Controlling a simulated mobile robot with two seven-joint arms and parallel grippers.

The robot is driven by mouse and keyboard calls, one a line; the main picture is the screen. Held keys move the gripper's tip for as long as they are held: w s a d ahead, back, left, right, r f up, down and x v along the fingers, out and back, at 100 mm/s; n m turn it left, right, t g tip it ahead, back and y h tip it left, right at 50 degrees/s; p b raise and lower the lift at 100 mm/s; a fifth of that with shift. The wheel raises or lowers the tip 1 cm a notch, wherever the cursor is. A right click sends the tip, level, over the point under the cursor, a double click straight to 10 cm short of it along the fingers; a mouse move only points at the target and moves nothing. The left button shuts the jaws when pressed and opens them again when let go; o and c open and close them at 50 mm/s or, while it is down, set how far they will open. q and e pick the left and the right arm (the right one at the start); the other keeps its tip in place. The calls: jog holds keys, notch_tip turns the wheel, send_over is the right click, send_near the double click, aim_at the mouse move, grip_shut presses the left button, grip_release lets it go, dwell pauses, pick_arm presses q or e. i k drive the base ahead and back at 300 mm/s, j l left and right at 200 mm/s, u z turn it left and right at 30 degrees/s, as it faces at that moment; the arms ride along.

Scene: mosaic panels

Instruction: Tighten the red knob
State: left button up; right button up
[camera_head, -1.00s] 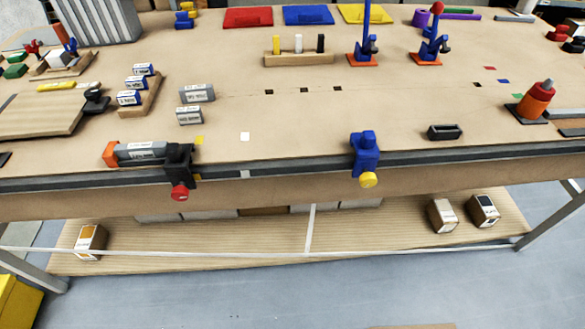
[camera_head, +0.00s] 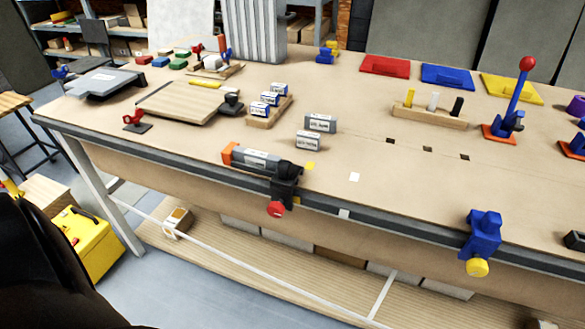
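The red knob (camera_head: 277,209) is on the front of a black clamp (camera_head: 285,187) fixed at the table's front edge, near the middle of the view. A grey and orange tool-like block (camera_head: 256,160) lies on the table at this clamp. To the right, a blue clamp (camera_head: 484,234) with a yellow knob (camera_head: 478,267) sits on the same edge. Neither gripper is in view. A dark shape, which I cannot identify for sure, fills the lower left corner.
The workbench (camera_head: 380,190) holds a wooden board (camera_head: 188,100), small labelled boxes (camera_head: 320,123), coloured trays (camera_head: 447,76) and a red-topped lever (camera_head: 516,95). A yellow box (camera_head: 95,240) stands on the floor at left. A lower shelf (camera_head: 240,259) runs under the bench.

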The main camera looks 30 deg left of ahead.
aim_at(275, 210)
jog(key=j+u, duration=0.25)
jog(key=u, duration=0.25)
jog(key=i+j+u, duration=0.1)
jog(key=u, duration=0.35)
jog(key=i+j, duration=0.05)
jog(key=j, duration=0.05)
